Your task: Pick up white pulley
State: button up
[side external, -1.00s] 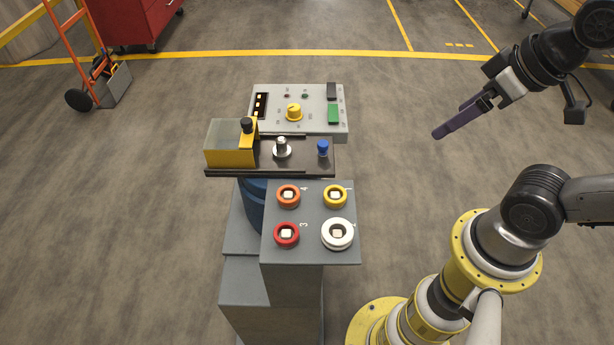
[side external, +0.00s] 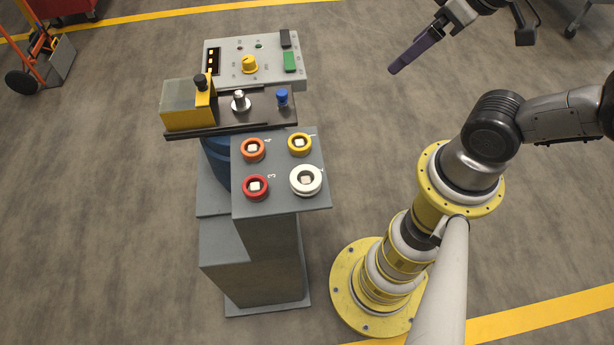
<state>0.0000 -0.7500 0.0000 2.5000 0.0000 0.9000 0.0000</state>
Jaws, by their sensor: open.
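The white pulley (side external: 306,181) is a white ring around a pale square post. It sits at the front right of the grey stand top (side external: 281,204), by a mark that looks like 2. My gripper (side external: 398,66) has purple fingers and is up at the upper right, to the right of the stand and well apart from the pulley. Seen from the side, its fingers overlap, and nothing shows held in it.
A red pulley (side external: 256,187), an orange pulley (side external: 253,149) and a yellow pulley (side external: 300,143) share the stand top. Behind are a dark plate with a yellow guarded block (side external: 188,105), a metal spindle (side external: 240,100) and a blue knob (side external: 282,97), then a grey control panel (side external: 264,62).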

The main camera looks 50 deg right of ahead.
jog(key=n+g, duration=0.6)
jog(key=n, duration=1.4)
send_over(307, 178)
jog(key=f, duration=1.4)
jog(key=shift+s+a+f, duration=0.15)
jog(key=shift+s+a, duration=0.1)
jog(key=shift+w+d+f, duration=0.15)
jog(key=shift+f, duration=1.2)
jog(key=shift+w+d+f, duration=0.1)
jog(key=shift+d+f, duration=0.05)
jog(key=shift+f, duration=1.15)
